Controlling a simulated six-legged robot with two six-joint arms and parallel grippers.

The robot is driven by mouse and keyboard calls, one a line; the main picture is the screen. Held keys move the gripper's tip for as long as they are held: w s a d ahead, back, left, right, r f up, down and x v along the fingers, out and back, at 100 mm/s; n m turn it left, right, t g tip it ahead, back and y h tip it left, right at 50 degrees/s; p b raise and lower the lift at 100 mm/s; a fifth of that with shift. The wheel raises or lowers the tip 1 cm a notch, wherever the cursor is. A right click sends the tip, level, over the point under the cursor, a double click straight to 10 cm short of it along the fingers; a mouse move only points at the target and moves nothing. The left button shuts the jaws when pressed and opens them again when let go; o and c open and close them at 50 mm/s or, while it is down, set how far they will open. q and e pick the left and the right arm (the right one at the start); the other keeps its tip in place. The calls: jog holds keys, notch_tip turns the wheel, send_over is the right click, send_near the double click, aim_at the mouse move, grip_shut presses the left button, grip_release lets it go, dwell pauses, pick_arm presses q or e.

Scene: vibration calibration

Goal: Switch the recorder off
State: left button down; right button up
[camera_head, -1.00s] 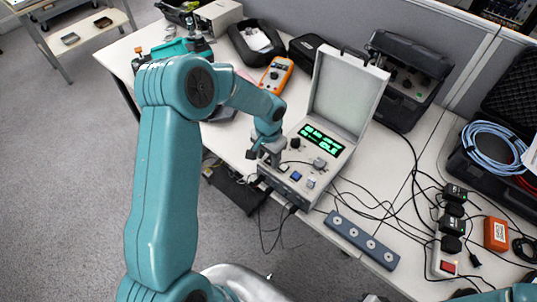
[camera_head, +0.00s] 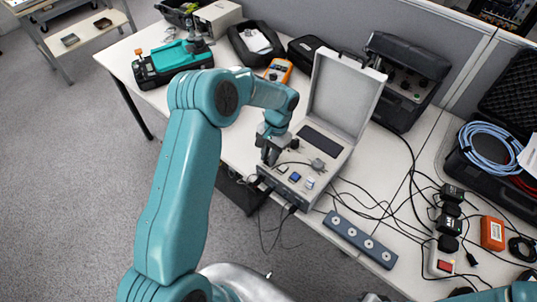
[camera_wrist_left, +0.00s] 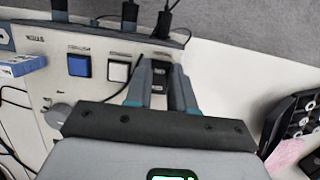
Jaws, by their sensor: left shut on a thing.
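The recorder (camera_head: 318,168) is a grey case with its lid (camera_head: 345,95) raised, standing on the table. Its display (camera_head: 321,139) is dark. My left gripper (camera_head: 270,160) reaches down to the front left part of its panel. In the left wrist view, the gripper (camera_wrist_left: 163,82) is shut on a small black switch (camera_wrist_left: 160,69) at the panel's edge, largely hidden between the fingers. Beside it are a white button (camera_wrist_left: 118,71) and a blue button (camera_wrist_left: 79,66). My right gripper is out of view.
A long box with round sockets (camera_head: 360,238) lies in front of the recorder, among loose black cables. A power strip with a red switch (camera_head: 445,265) is at the right. An orange meter (camera_head: 278,70) and a black case (camera_head: 405,80) stand behind.

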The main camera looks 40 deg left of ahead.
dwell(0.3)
pick_arm(q)
jog(key=c, duration=1)
grip_release()
jog(key=shift+o, duration=0.2)
jog(key=shift+w+r, duration=0.1)
jog(key=shift+r, duration=0.05)
jog(key=shift+w+r, duration=0.1)
jog(key=shift+r, duration=0.3)
jog(key=b+v, duration=0.1)
jog(key=v, duration=1.4)
